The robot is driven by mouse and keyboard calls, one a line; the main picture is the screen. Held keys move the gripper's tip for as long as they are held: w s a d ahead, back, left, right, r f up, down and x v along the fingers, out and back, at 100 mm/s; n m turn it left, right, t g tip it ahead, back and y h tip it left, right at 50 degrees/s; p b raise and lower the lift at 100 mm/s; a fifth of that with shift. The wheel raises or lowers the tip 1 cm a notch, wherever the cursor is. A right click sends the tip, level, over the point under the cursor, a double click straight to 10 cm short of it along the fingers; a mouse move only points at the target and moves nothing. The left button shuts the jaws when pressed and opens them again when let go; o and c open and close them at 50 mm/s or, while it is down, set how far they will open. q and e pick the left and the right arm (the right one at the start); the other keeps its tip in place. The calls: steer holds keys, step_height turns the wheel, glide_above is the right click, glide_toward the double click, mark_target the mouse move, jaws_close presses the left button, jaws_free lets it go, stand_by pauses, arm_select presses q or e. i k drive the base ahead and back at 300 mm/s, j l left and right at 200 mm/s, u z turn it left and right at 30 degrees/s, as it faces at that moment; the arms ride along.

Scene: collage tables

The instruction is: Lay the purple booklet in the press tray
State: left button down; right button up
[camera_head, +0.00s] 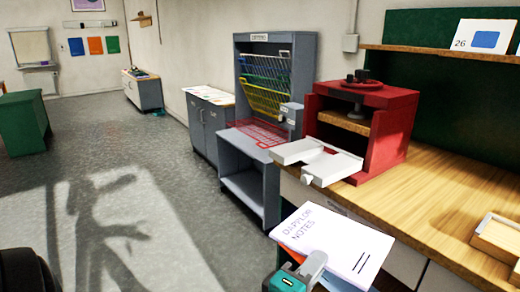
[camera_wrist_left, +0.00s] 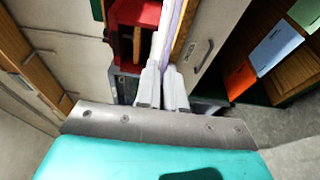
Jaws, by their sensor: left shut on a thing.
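My left gripper (camera_head: 312,262) is shut on the near edge of a pale booklet (camera_head: 325,236), whose cover reads "DAPPLOR NOTES" in purple letters. In the left wrist view the booklet (camera_wrist_left: 168,38) shows edge-on with a lavender tint, pinched between the grey fingers (camera_wrist_left: 161,90). The booklet is tilted and held in front of the wooden counter. The white press tray (camera_head: 333,166) sticks out from the red press (camera_head: 386,128), beyond the booklet in the head view. No booklet shows in the tray. My right gripper is not in view.
The wooden counter (camera_head: 440,195) runs to the right, with a wooden box (camera_head: 497,238) at its right edge. A grey rack (camera_head: 262,115) with wire shelves stands left of the press. Blue (camera_wrist_left: 272,48) and orange (camera_wrist_left: 239,81) sheets show in the wrist view. The floor at left is open.

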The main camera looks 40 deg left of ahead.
mark_target(324, 169)
steer(key=j, duration=0.4)
steer(key=i+j+u, duration=0.1)
steer(key=j, duration=0.25)
steer(key=i+j, duration=0.35)
steer(key=i, duration=0.25)
steer(key=u, duration=0.05)
